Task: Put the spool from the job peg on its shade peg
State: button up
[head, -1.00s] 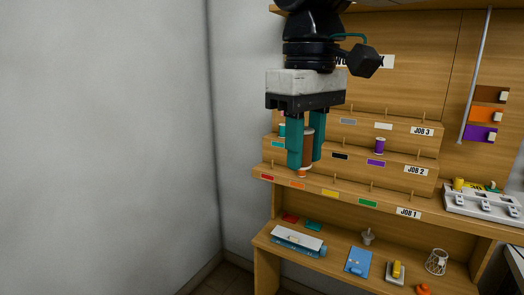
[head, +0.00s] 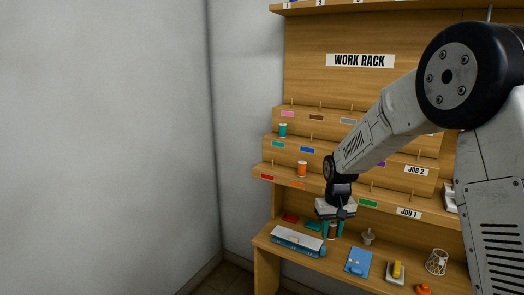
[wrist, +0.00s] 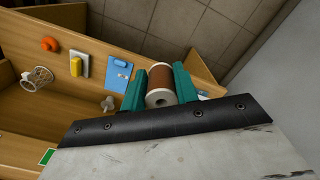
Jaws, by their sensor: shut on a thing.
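My gripper (head: 332,231) is shut on a brown spool (head: 332,229), low in front of the rack over the lower shelf. In the wrist view the brown spool (wrist: 160,82) lies between the teal fingers of my gripper (wrist: 159,84), its pale end with a hole facing the camera. I cannot tell whether it touches the shelf. The brown shade patch (head: 316,117) is on the top step of the work rack, with a thin bare peg above it. The JOB 1 label (head: 409,212) marks the lowest step; my arm hides part of the rack's right side.
An orange spool (head: 302,168) stands on the lowest step and a teal spool (head: 283,130) on the middle step. The lower shelf holds a blue-and-white box (head: 298,241), a blue clipboard-like item (head: 359,261) and a wire basket (head: 437,262). A wall stands at left.

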jog(key=s+d+f+m, duration=0.1)
jog(key=d+f, duration=0.4)
jog(key=shift+d+f, duration=0.2)
